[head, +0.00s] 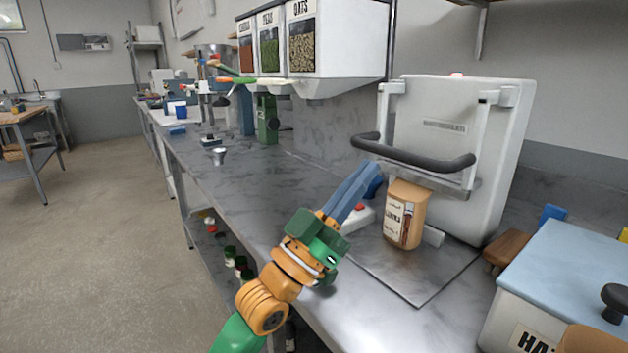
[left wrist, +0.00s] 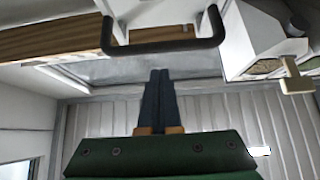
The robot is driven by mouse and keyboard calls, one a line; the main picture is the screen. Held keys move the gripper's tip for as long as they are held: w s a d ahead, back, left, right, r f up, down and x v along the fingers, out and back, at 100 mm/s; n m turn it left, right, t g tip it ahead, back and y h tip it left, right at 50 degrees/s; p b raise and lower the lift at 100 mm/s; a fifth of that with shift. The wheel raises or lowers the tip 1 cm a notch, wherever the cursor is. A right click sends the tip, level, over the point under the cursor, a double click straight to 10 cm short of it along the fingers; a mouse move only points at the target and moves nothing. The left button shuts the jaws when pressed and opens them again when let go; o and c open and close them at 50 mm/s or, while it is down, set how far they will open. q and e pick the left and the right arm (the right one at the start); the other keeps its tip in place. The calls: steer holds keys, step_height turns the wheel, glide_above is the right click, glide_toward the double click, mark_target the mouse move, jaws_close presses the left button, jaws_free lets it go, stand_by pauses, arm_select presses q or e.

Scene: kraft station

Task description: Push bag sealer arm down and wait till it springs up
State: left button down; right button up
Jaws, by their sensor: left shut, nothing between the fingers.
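The bag sealer (head: 455,150) is a white upright machine on the bench, with a thick dark grey bar handle as its arm (head: 418,160). The handle also spans the top of the left wrist view (left wrist: 165,46). A brown labelled bag (head: 405,214) stands upright at the sealer's front, under the handle. My left gripper (head: 370,172) is shut and empty, its blue fingers pointing up toward the left part of the handle. In the left wrist view the fingertips (left wrist: 160,74) are just below the handle, with a small gap seen. My right gripper is not seen.
A white bin with a blue lid (head: 570,262) stands at the right front. Dispensers labelled oats and others (head: 318,40) hang on the wall behind. A green device (head: 267,120) stands farther back.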

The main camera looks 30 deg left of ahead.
arm_select(q)
steer(key=s+a+p, duration=0.3)
steer(key=s+p, duration=0.1)
steer(key=s, duration=0.5)
steer(key=shift+s+a+r, duration=0.15)
steer(key=shift+a+r, duration=0.05)
steer(key=shift+r, duration=0.05)
